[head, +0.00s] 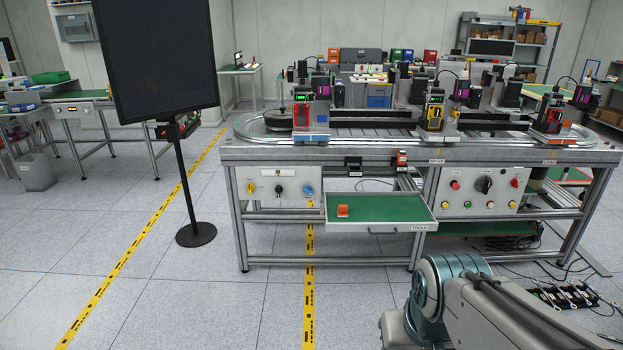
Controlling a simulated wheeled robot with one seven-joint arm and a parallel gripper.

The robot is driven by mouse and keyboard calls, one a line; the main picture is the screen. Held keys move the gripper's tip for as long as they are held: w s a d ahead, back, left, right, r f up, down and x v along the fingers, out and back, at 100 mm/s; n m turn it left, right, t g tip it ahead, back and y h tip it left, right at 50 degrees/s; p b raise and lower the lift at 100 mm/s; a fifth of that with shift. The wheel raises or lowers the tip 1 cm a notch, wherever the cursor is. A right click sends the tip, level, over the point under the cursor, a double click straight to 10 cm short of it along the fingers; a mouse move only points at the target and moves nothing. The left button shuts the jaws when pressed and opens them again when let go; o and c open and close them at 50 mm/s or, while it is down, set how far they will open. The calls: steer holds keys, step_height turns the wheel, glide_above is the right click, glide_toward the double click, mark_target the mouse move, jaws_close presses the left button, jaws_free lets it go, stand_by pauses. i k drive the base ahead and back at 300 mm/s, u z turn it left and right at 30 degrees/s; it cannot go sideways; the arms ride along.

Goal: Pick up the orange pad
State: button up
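A small orange block-like piece, which looks like the orange pad (343,211), lies on the green surface of an open drawer (385,207) near its left end. The drawer juts out from the front of the workbench, with a label on its right front edge. My arm shows at the lower right, in front of and apart from the drawer. My gripper is not in view.
The workbench (420,155) carries a conveyor track and several small machines. Another orange item (402,158) sits on its front edge. A black screen on a stand (160,60) stands at the left. Cables (555,260) lie on the floor at right. Floor before the drawer is clear.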

mark_target(341, 212)
steer(key=u, duration=0.5)
steer(key=i, duration=2.6)
steer(key=z, duration=1.35)
steer(key=i, duration=0.5)
steer(key=z, duration=0.25)
